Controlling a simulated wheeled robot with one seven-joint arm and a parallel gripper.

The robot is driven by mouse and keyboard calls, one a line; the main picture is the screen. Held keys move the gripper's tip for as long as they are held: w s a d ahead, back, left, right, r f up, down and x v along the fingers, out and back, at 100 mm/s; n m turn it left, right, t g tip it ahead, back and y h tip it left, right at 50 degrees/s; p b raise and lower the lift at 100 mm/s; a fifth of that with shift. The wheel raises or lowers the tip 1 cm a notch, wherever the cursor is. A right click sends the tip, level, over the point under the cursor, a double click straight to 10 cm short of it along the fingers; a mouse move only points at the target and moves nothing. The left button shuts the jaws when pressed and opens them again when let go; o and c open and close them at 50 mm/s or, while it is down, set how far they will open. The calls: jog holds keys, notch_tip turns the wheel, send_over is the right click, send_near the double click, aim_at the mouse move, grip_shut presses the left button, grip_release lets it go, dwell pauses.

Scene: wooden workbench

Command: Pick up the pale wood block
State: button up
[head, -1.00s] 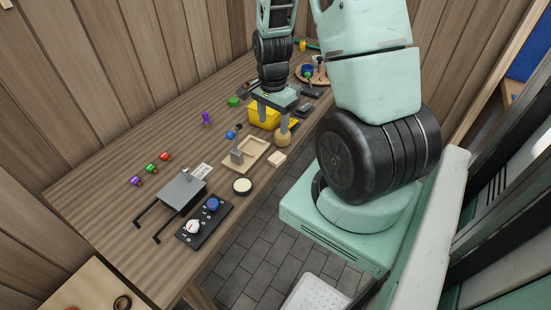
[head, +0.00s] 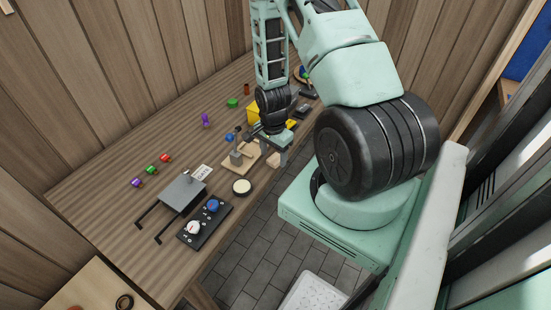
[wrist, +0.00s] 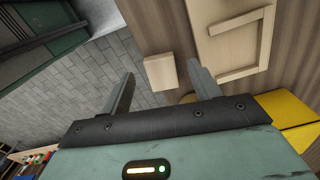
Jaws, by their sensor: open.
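The pale wood block (wrist: 161,72) lies near the front edge of the workbench. In the wrist view it shows between and beyond the tips of my open gripper (wrist: 160,78), with clear space on both sides. In the head view my gripper (head: 266,156) hangs above the bench front, and the block (head: 273,160) is partly hidden by it. The jaws hold nothing. I cannot tell the exact height of the fingertips above the block.
A wooden tray (wrist: 228,50) lies right beside the block. A yellow bin (wrist: 285,108) is close to my gripper. The bench edge drops to the tiled floor (wrist: 90,75). A round pale-topped item (head: 241,187) and a switch box (head: 205,222) stand nearer the camera.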

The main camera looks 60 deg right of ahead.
jog(key=shift+f, duration=0.9)
jog(key=c, duration=1.1)
jog(key=shift+o, duration=0.2)
jog(key=shift+w+r, duration=0.1)
